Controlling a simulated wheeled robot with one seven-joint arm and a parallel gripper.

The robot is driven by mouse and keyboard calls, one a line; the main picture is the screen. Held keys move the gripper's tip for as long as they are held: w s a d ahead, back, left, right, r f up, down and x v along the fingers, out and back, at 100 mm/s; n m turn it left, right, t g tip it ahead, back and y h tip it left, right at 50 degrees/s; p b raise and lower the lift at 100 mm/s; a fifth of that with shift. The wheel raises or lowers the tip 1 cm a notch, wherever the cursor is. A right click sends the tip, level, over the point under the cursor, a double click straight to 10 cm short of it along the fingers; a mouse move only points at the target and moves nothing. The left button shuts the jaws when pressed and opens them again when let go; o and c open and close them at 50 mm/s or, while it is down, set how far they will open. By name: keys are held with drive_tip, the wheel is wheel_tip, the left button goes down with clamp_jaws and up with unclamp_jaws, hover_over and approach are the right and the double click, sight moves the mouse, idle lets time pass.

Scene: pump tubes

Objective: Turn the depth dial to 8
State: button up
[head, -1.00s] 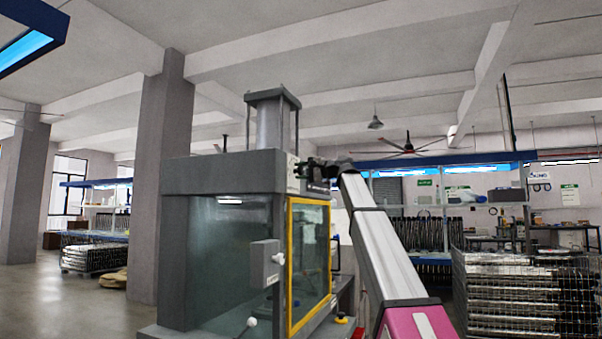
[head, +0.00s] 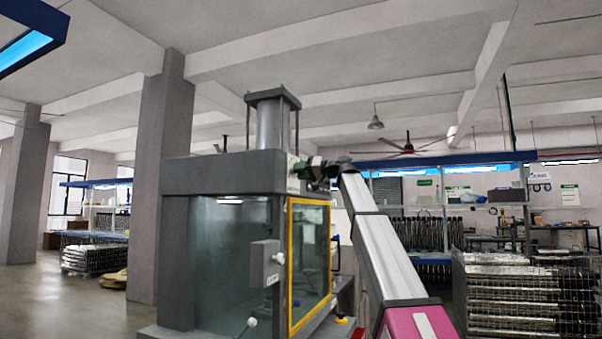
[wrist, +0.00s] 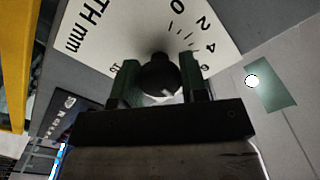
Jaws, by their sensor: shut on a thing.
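The depth dial (wrist: 160,74) is a dark round knob in the upper middle of the wrist view. The 8 is hidden behind my gripper, and I cannot read where the dial points. My gripper (wrist: 160,82) is shut on the dial, with one dark green finger on each side. In the head view my gripper (head: 299,169) is at the upper front corner of the grey press machine (head: 225,172); the dial there is too small to make out.
The machine has a yellow-framed clear door (head: 309,265) just below my gripper and a grey handle box (head: 265,264) on its front. A dark label plate (wrist: 62,115) lies left of the dial in the wrist view. Metal racks (head: 525,290) stand at the right.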

drive_tip(key=shift+n, duration=0.5)
drive_tip(key=o, duration=0.9)
drive_tip(key=shift+s+d, duration=0.1)
drive_tip(key=shift+d, duration=0.05)
drive_tip(key=v, duration=1)
drive_tip(key=shift+s+d, duration=0.1)
drive_tip(key=shift+d, duration=0.15)
